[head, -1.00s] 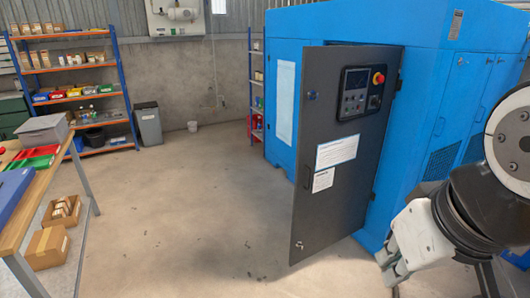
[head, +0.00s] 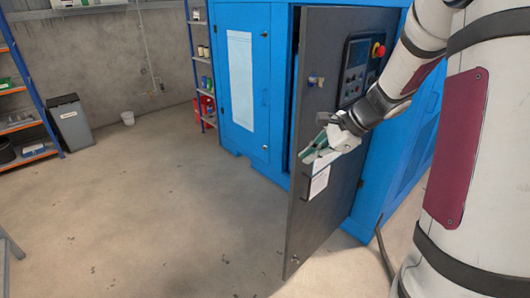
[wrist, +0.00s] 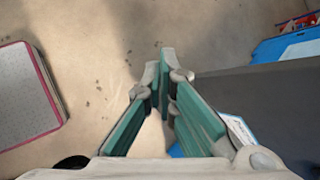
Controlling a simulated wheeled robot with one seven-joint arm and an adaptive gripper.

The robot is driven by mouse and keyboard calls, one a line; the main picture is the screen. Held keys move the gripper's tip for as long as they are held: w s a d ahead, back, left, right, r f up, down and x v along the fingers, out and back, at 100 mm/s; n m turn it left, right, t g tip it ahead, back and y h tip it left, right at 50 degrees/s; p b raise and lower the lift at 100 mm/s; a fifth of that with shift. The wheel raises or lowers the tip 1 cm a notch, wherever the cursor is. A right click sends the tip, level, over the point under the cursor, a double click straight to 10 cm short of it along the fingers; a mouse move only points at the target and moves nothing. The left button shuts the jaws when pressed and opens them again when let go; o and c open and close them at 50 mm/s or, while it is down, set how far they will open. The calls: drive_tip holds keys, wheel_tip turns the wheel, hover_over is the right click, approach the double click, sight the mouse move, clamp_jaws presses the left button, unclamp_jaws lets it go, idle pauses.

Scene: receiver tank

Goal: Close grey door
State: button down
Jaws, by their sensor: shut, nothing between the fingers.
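The grey door (head: 330,85) stands ajar on the front of the blue cabinet (head: 240,90), with a dark gap along its left edge. It carries a control panel with a red button, a small latch and paper labels. In the wrist view the door (wrist: 275,95) is a dark slab on the right. My gripper (head: 307,154) is in front of the door's outer face, near its left edge and the labels, partly covering them. In the wrist view its teal fingers (wrist: 164,62) come together at the tips with nothing between them. I cannot tell whether they touch the door.
The concrete floor left of the door is clear. A narrow rack (head: 202,70) stands beside the cabinet.

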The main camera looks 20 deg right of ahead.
drive_tip(key=w+d+f+m+t+h, duration=0.1)
drive_tip(key=w+d+f+m+t, duration=0.2)
drive_tip(key=d+f+m, duration=1)
drive_tip(key=n, duration=0.3)
approach(307, 182)
wheel_tip(307, 182, down, 3)
drive_tip(key=w, duration=0.2)
drive_tip(key=shift+w+a+b, duration=0.3)
drive_tip(key=shift+w+a, duration=0.25)
drive_tip(key=shift+w, duration=0.15)
